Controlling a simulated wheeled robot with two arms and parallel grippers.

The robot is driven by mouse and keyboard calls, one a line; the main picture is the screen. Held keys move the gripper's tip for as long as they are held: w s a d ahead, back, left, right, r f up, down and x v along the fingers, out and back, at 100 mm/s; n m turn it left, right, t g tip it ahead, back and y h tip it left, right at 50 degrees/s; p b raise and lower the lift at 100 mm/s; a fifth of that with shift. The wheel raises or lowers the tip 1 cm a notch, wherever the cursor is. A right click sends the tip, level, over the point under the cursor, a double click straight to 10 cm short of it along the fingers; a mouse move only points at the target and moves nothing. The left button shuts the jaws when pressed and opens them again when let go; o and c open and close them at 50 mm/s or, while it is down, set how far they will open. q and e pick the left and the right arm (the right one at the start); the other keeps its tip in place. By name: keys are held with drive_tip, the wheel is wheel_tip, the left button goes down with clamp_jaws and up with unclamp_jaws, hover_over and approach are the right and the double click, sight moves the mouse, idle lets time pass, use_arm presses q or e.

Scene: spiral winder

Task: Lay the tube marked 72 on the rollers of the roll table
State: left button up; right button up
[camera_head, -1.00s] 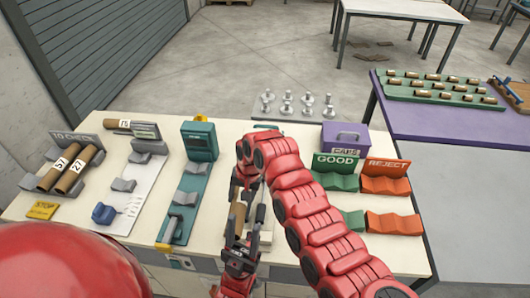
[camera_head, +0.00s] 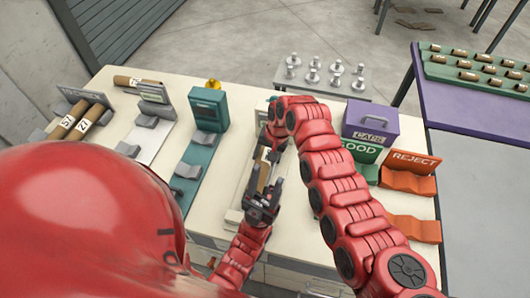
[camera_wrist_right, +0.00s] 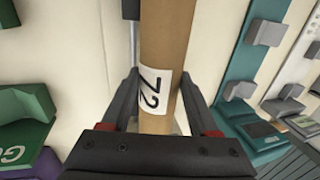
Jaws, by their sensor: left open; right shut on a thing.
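The tube marked 72 (camera_wrist_right: 165,35) is brown cardboard with a white label, between the fingers of my right gripper (camera_wrist_right: 158,88) in the right wrist view. In the head view, the tube (camera_head: 264,176) shows in part between my two grippers, over a pale frame (camera_head: 233,214) that looks like the roll table. My right gripper (camera_head: 273,148) is shut on its far part. My left gripper (camera_head: 264,192) is open at its near end. The arms hide the rollers, and I cannot tell whether the tube touches them.
A teal device (camera_head: 208,108) stands to the left, with a rack of tubes marked 57 and 27 (camera_head: 82,122) beyond it. The caps box (camera_head: 370,122), the green GOOD rack (camera_head: 362,153) and the orange REJECT rack (camera_head: 408,180) stand to the right.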

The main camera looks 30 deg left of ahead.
drive_tip(key=b+x, duration=0.1)
drive_tip(key=d+b+x, duration=0.1)
drive_tip(key=x, duration=0.1)
drive_tip(key=shift+a+f, duration=0.15)
drive_tip(key=shift+f, duration=0.25)
drive_tip(key=shift+f+b, duration=0.45)
drive_tip(key=shift+b, duration=0.1)
drive_tip(key=shift+r, duration=0.1)
drive_tip(key=o, duration=1.5)
